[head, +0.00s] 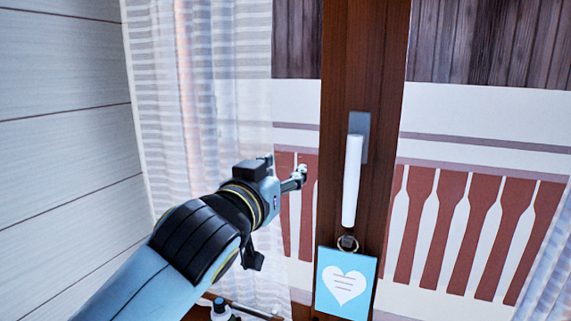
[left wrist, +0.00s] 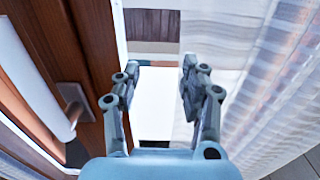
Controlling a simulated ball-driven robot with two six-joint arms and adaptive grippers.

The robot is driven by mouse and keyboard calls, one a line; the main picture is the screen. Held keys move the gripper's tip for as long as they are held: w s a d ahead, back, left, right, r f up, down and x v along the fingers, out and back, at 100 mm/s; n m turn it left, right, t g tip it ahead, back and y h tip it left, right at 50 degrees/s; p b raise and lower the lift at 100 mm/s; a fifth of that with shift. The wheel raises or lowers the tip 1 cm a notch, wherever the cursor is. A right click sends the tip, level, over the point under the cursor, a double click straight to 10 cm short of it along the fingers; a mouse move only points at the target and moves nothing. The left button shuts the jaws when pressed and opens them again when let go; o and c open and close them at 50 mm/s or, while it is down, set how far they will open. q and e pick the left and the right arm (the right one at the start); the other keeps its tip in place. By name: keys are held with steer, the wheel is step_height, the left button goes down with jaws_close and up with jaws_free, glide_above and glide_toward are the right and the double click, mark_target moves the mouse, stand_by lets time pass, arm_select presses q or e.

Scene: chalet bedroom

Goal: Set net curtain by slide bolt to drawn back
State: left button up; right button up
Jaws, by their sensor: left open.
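A sheer white net curtain (head: 200,100) with faint stripes hangs at the left of the window in the head view. Another net curtain (head: 548,270) shows at the lower right edge. I cannot make out a slide bolt for certain. My left gripper (head: 294,179) is open, in front of the left curtain's inner edge and just left of the brown window post. In the left wrist view the open fingers (left wrist: 160,82) point toward the window. The curtain (left wrist: 265,75) fills the right side there, with its edge behind the right finger. Nothing shows between the fingers.
The brown wooden post (head: 335,60) carries a white handle (head: 351,180), close right of my gripper. A blue card with a white heart (head: 345,285) hangs below it. A plank wall (head: 60,120) stands at the left. Small items (head: 222,308) sit at the bottom, partly hidden.

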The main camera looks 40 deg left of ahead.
arm_select(q)
steer(key=shift+w+a, duration=0.2)
steer(key=shift+w, duration=0.45)
jaws_close()
